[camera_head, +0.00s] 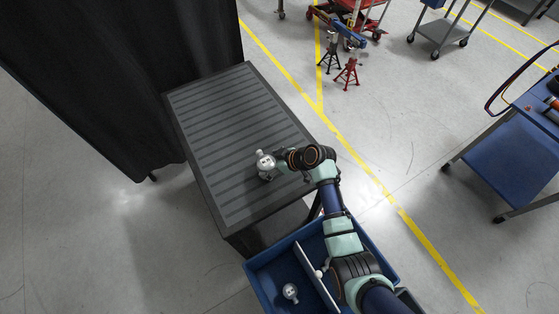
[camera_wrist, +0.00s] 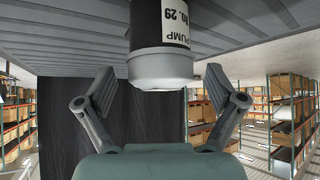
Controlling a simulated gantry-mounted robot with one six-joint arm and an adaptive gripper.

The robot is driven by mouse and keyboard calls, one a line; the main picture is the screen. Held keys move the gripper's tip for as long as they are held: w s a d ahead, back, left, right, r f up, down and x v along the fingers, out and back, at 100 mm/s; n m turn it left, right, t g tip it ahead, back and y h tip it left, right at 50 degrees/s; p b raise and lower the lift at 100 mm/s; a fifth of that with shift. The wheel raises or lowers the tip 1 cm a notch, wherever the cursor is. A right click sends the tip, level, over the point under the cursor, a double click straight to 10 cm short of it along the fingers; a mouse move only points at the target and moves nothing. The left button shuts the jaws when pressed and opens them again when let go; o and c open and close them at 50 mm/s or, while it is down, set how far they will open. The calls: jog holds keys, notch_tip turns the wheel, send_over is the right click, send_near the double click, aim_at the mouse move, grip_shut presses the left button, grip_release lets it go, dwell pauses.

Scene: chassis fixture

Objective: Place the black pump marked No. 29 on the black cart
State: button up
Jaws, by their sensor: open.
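My gripper (camera_wrist: 160,90) is open, with one finger on each side of the pump and a visible gap to both. In the head view my wrist hides most of the fingers.
A blue bin (camera_head: 262,272) with a divider stands below the cart, with another pale pump (camera_head: 290,291) in its left compartment. A black curtain (camera_head: 110,70) hangs at the left. A blue cart (camera_head: 520,150) stands at the right. The cart top left of the pump is clear.

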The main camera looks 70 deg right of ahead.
jog(key=v, duration=0.9)
jog(key=shift+s+r+p, duration=0.25)
jog(key=shift+p, duration=0.2)
jog(key=shift+a, duration=0.15)
jog(key=w+a+r+n, duration=0.1)
jog(key=w+a+r, duration=0.5)
jog(key=a, duration=0.4)
jog(key=w+a+r+n, duration=0.1)
jog(key=w+a+r, duration=0.2)
jog(key=w+a, duration=0.65)
jog(key=a+r+t, duration=0.1)
jog(key=a+r, duration=0.3)
jog(key=a, duration=0.3)
jog(key=s+a+r+t, duration=0.1)
jog(key=a+r, duration=0.3)
jog(key=a, duration=0.3)
jog(key=a+r+t+y, duration=0.1)
jog(key=a+r, duration=0.3)
jog(key=a, duration=0.4)
jog(key=shift+s+r+t, duration=0.15)
jog(key=shift+r+t, duration=0.05)
jog(key=shift+t, duration=0.2)
jog(key=shift+a, duration=0.1)
